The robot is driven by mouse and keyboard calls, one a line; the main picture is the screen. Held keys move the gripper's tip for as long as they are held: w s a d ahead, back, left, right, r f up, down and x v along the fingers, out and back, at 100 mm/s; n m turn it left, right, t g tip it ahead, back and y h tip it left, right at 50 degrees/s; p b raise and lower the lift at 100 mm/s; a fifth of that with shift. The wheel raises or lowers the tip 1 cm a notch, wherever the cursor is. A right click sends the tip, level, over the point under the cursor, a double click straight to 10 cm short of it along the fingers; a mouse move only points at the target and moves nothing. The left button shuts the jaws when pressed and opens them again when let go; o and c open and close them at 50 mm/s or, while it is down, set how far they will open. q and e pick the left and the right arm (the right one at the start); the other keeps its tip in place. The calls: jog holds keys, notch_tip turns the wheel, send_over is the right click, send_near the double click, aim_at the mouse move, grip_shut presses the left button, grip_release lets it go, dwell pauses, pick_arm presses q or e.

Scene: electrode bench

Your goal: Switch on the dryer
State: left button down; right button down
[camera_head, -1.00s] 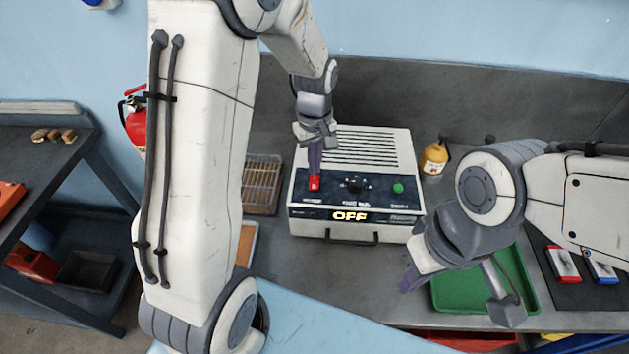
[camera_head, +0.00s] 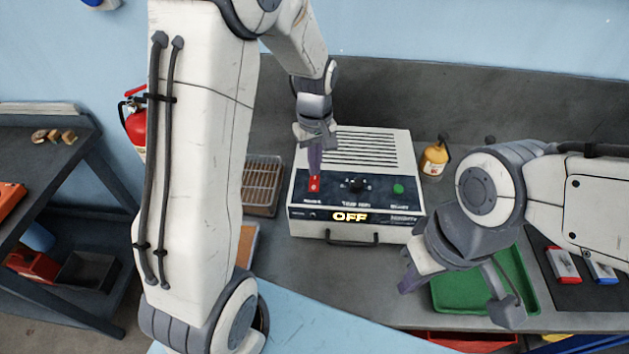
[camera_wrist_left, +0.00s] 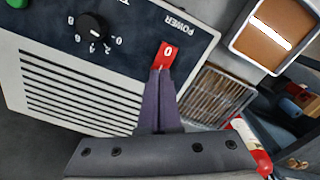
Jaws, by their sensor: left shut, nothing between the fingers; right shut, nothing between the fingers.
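The dryer (camera_head: 302,220) is a cream box with a dark panel and vent slots on top. Its front display (camera_head: 350,216) reads OFF. The red power switch (camera_head: 314,186) is at the panel's left and shows a 0 in the left wrist view (camera_wrist_left: 167,54). My left gripper (camera_head: 314,172) is shut and empty, pointing down. Its fingertips (camera_wrist_left: 160,72) are right at the switch's edge; I cannot tell whether they touch it. A black dial (camera_head: 354,185) and a green button (camera_head: 398,188) sit further right. My right gripper (camera_head: 408,284) is shut and empty, in front of the dryer's right side.
A wire rack (camera_head: 262,190) lies left of the dryer. A yellow bottle (camera_head: 434,159) stands to its right. A green tray (camera_head: 518,270) lies near my right gripper, with red and blue items beyond it.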

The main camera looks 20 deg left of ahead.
aim_at(315, 178)
pick_arm(q)
jog(key=shift+f+b, duration=0.65)
jog(key=shift+f, duration=0.3)
dwell(1.0)
jog(key=shift+r, duration=0.1)
notch_tip(315, 178, up, 7)
jog(key=p, duration=0.6)
dwell(0.5)
jog(key=s+d+m+b, duration=0.6)
jog(key=s+d+m, duration=0.1)
jog(key=s+d, duration=0.25)
jog(key=s+d+f+m+h+b, duration=0.1)
jog(key=s+d+m+b, duration=0.3)
jog(key=s+m, duration=0.5)
jog(key=s+d+f, duration=0.1)
jog(key=s, duration=0.4)
jog(key=shift+s+f+m, duration=0.15)
jog(key=shift+s+m, duration=0.05)
jog(key=shift+m, duration=0.1)
